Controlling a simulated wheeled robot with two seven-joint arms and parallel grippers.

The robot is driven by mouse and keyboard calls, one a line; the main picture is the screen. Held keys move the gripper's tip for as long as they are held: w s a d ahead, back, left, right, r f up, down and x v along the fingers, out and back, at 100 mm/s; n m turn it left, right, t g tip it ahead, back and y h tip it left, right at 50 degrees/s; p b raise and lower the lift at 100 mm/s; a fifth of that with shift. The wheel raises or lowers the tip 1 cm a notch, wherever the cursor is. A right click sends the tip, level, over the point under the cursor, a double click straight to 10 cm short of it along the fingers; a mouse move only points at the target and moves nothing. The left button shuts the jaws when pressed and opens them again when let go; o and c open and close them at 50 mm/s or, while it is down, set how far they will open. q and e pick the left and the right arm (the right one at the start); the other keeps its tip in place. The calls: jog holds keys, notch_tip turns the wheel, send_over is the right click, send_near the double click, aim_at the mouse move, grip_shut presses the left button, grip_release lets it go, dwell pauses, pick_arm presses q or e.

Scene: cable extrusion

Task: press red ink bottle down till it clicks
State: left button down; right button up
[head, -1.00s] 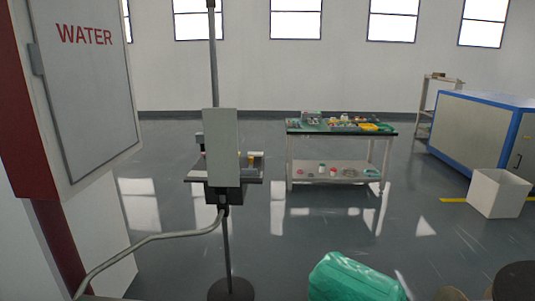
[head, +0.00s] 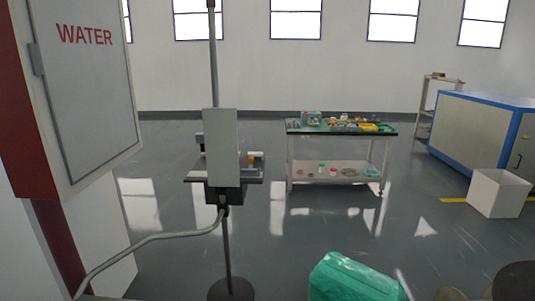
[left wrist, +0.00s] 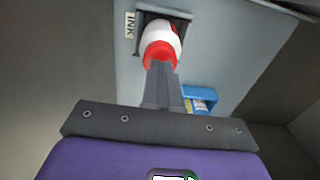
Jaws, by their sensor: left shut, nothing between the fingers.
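The red ink bottle (left wrist: 160,40), white with a red lower end and a red patch near its top, sits in a dark square recess beside an "INK" label (left wrist: 130,25) in the left wrist view. My left gripper (left wrist: 161,68) is shut and empty, its fingertips in front of the bottle's red end. They overlap it in the picture; I cannot tell whether they touch. The bottle cannot be made out in the head view. Neither gripper shows in the head view.
A blue holder (left wrist: 200,100) with small items is right of my fingers. The head view shows a cabinet marked "WATER" (head: 85,90), a pole-mounted stand (head: 222,155), a table of parts (head: 340,128), a green bag (head: 350,278) and a white bin (head: 498,193). Open floor lies between.

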pick_arm(q)
jog(key=shift+f, duration=0.85)
dwell(0.4)
notch_tip(320, 180, up, 8)
jog(key=p, duration=0.5)
jog(key=shift+p, duration=0.4)
